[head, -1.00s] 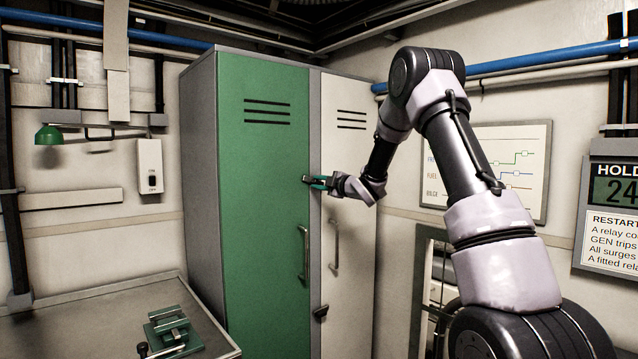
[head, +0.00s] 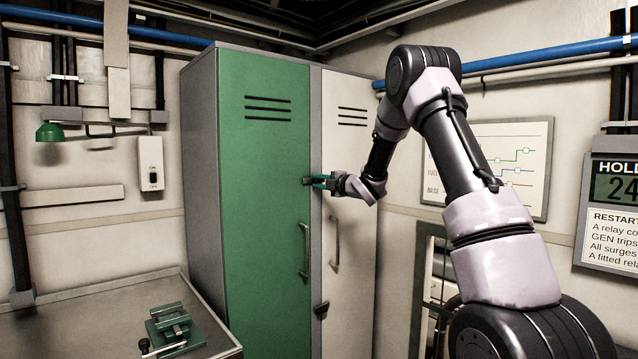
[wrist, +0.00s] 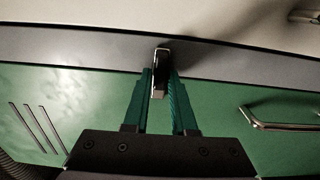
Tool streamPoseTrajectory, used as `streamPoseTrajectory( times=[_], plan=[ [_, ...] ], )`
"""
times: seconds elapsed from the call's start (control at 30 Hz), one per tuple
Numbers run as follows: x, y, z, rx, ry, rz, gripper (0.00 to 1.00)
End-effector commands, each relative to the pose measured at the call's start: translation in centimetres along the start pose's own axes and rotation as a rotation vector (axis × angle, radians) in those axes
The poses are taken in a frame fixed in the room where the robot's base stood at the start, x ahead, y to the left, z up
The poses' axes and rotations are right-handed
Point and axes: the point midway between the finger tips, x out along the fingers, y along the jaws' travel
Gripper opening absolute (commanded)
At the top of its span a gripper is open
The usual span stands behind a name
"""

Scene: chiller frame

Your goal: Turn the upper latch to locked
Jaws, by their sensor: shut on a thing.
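The upper latch (wrist: 159,72) is a small dark bar with a bright metal edge on the grey strip between the two doors. In the wrist view it lies across the strip, its lower end over the edge of the green door (wrist: 90,95). My gripper (wrist: 161,76) has its two green fingers on either side of it, shut on it. In the head view my gripper (head: 318,181) reaches in from the right, and the latch (head: 307,181) shows as a dark tip pointing left, partly hidden by the fingers.
A lower latch (head: 321,309) sits on the same strip. The green door's handle (head: 305,250) and the pale door's handle (head: 334,245) stand out below my gripper. A bench (head: 90,315) with a green clamp (head: 175,330) is at lower left.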

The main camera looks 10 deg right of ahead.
Motion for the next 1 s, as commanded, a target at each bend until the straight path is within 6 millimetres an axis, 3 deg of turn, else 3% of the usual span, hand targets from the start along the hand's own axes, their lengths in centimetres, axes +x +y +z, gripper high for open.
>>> streamPoseTrajectory(
  times=[0.17,0.2,0.23,0.67,1.0],
  plan=[
    [0.0,-0.2,-0.1,0.000,0.002,-0.003,0.00],
    [0.0,-0.2,-0.1,0.000,0.002,-0.003,0.40],
    [0.0,-0.2,-0.1,0.000,0.002,-0.003,0.50],
    [-0.9,-0.1,0.1,0.001,-0.001,-0.002,0.50],
    [-7.4,0.0,0.1,0.001,-0.002,-0.002,0.50]
  ],
)
